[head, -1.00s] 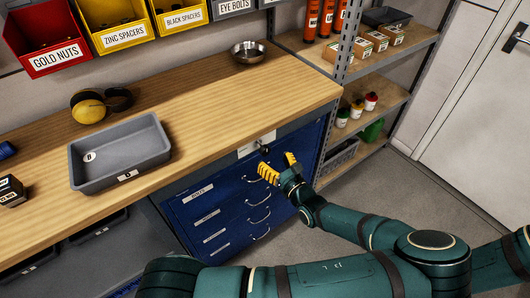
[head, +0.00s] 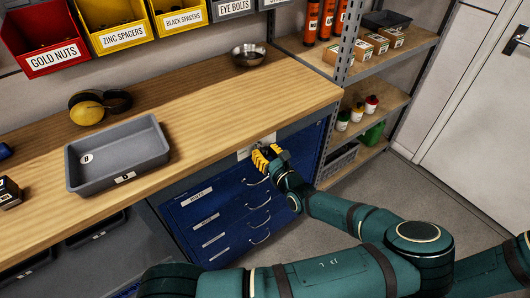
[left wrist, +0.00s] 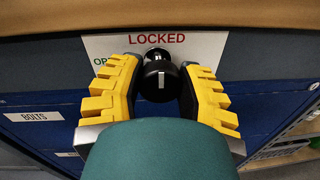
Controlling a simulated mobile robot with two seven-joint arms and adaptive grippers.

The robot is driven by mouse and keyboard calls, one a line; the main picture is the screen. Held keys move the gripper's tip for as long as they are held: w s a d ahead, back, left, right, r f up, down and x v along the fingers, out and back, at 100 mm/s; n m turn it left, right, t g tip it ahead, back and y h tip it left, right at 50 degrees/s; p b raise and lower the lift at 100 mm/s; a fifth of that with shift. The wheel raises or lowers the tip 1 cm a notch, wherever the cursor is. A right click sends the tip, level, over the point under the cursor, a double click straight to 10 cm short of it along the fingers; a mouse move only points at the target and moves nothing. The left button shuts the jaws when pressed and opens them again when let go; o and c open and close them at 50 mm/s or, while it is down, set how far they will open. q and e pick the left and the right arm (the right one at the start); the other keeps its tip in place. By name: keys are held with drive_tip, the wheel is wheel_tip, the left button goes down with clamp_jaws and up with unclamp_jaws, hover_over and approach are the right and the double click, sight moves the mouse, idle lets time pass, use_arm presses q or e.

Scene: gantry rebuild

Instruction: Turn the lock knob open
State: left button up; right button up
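The lock knob (left wrist: 160,82) is black with a white mark that stands upright in the left wrist view. It sits on a white plate (left wrist: 208,46) with red LOCKED lettering above the knob and green lettering, partly hidden, at left. My left gripper (left wrist: 161,72) has its yellow fingers on both sides of the knob, closed in against it. In the head view the left gripper (head: 264,156) is at the top of the blue drawer cabinet (head: 225,215), just below the bench edge, and hides the knob. My right gripper is out of view.
The wooden bench top (head: 215,115) overhangs just above the plate. A grey tray (head: 118,155) and a metal bowl (head: 248,55) stand on it. Drawer handles stick out below the gripper. A shelf rack (head: 365,110) stands right; the floor before it is clear.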

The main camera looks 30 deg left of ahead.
use_arm(q)
drive_tip(key=shift+r, duration=0.1)
drive_tip(key=shift+r+n+p, duration=0.1)
drive_tip(key=shift+n+p, duration=0.7)
drive_tip(key=shift+p, duration=0.2)
clamp_jaws()
drive_tip(key=shift+n+y+p, duration=0.3)
drive_tip(key=shift+n+p, duration=0.9)
drive_tip(key=n+p, duration=0.2)
drive_tip(key=shift+a+n, duration=0.1)
drive_tip(key=shift+n, duration=0.3)
drive_tip(key=n+p, duration=0.2)
drive_tip(key=n, duration=0.3)
drive_tip(key=shift+n, duration=0.4)
drive_tip(key=n+p, duration=0.1)
drive_tip(key=n, duration=0.2)
drive_tip(key=n+p, duration=0.1)
drive_tip(key=n, duration=0.2)
drive_tip(key=shift+g+y, duration=0.4)
drive_tip(key=shift+n, duration=0.3)
